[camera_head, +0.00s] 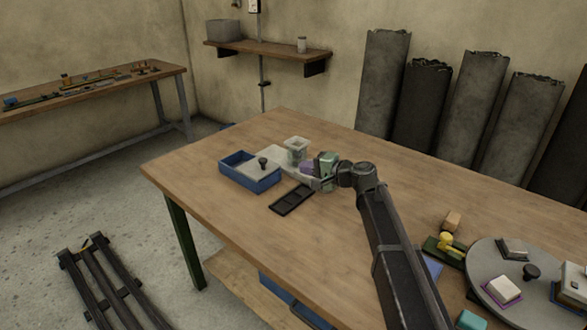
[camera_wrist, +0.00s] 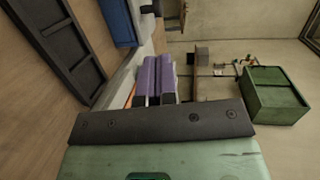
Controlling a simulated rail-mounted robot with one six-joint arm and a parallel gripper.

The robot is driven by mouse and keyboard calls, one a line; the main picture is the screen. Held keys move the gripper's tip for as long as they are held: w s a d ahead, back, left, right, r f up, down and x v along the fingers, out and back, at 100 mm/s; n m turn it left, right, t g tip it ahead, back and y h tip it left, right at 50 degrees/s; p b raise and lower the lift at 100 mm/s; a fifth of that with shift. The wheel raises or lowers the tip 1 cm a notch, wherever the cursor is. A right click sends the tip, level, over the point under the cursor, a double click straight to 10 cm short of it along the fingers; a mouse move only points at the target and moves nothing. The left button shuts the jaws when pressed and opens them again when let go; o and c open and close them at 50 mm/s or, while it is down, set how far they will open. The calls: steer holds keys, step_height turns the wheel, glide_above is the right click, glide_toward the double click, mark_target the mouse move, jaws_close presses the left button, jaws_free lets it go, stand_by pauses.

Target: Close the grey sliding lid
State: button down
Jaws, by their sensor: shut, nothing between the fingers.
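The blue box (camera_head: 250,183) stands near the left end of the wooden table. Its pale grey lid (camera_head: 275,153) carries a dark knob (camera_head: 263,161). The lid covers part of the box and extends past its right side, and the left part is uncovered. My gripper (camera_head: 306,168) is to the right of the box, low over the table and apart from the knob. Its purple fingers (camera_wrist: 154,78) are shut together and empty in the wrist view. Part of the blue box (camera_wrist: 118,22) shows at the top of that view. Whether the fingers touch the lid edge is unclear.
A black divided tray (camera_head: 291,199) lies in front of the gripper, also seen in the wrist view (camera_wrist: 62,45). A pale translucent container (camera_head: 296,146) stands behind the lid. A round grey turntable (camera_head: 490,263) with several items is at right. The table's middle is mostly clear.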

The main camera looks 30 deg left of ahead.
mark_target(266, 161)
steer(key=a, duration=0.4)
steer(key=a+f+b, duration=0.1)
steer(key=a, duration=0.3)
steer(key=a+f+b, duration=0.1)
steer(key=a, duration=0.3)
steer(key=shift+s+a+f, duration=0.15)
steer(key=shift+s, duration=0.1)
